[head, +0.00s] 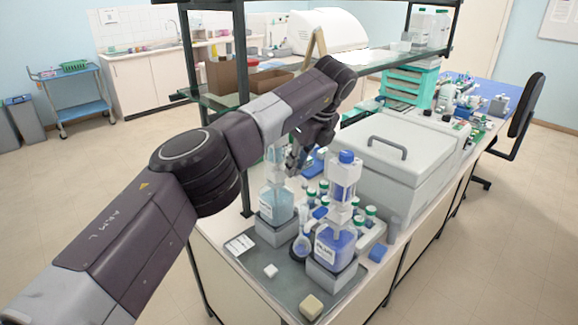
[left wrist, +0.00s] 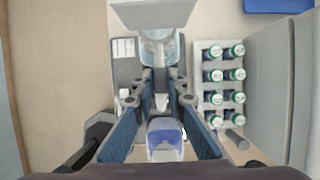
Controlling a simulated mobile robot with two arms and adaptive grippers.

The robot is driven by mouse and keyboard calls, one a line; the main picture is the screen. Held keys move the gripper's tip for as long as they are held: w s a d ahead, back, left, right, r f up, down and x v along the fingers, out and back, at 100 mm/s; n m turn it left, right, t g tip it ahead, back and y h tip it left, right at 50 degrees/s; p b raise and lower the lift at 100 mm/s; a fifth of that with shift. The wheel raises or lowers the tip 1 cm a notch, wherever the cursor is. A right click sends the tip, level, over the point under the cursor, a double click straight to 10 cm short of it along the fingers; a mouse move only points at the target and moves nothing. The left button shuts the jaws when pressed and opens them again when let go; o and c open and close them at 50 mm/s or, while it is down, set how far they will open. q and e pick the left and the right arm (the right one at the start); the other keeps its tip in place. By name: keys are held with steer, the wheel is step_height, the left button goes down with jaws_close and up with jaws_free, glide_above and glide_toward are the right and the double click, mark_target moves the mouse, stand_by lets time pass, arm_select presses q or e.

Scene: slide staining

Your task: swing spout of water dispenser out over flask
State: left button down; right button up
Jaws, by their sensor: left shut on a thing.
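The water dispenser (head: 275,208), with pale blue liquid, stands on a grey stand; it also shows at the top of the left wrist view (left wrist: 160,48). My left gripper (head: 297,157) is beside its upper part, shut on its spout, which the fingers mostly hide. The fingers also show in the left wrist view (left wrist: 167,82). The round flask (head: 302,246) sits on the grey tray between the water dispenser and the dark blue dispenser (head: 335,243). I cannot tell exactly where the spout points. My right gripper is not in view.
A rack of green-capped bottles (left wrist: 214,88) stands right of the dispensers, with a large white lidded machine (head: 392,150) beyond it. A white block (head: 271,270) and a cream block (head: 311,306) lie on the tray (head: 290,288). A shelf post (head: 243,130) rises behind.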

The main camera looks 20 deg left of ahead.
arm_select(q)
steer(key=shift+w, duration=0.1)
steer(key=shift+r, duration=0.1)
steer(key=c, duration=1.9)
jaws_free()
steer(key=shift+c, duration=0.2)
steer(key=v, duration=1.2)
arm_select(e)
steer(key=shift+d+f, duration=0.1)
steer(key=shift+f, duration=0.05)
arm_select(q)
steer(key=shift+a, duration=0.1)
